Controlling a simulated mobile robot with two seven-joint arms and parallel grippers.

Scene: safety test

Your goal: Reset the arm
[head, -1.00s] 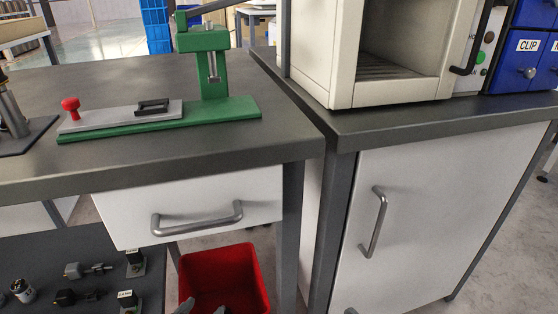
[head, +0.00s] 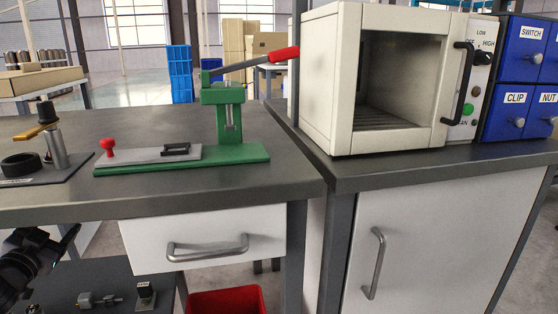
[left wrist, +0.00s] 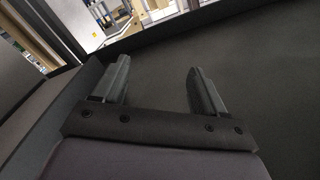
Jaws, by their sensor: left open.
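My left gripper (head: 68,242) shows at the lower left of the head view, beside the front of the workbench and below its top. In the left wrist view its two dark fingers (left wrist: 158,82) are apart with nothing between them. A dark flat surface fills much of the view behind them. My right gripper is not in view. The green press (head: 222,115) stands on the workbench, well to the right of my left gripper. Its grey lever slopes up to the right and ends in a red handle (head: 285,54).
The workbench (head: 60,205) has a white drawer (head: 200,225), shut, with a red bin (head: 225,300) below. A stand with a black ring (head: 21,164) is at left. A cream oven (head: 326,85) and blue drawers (head: 520,75) stand on the right cabinet. Bare benchtop lies around the press.

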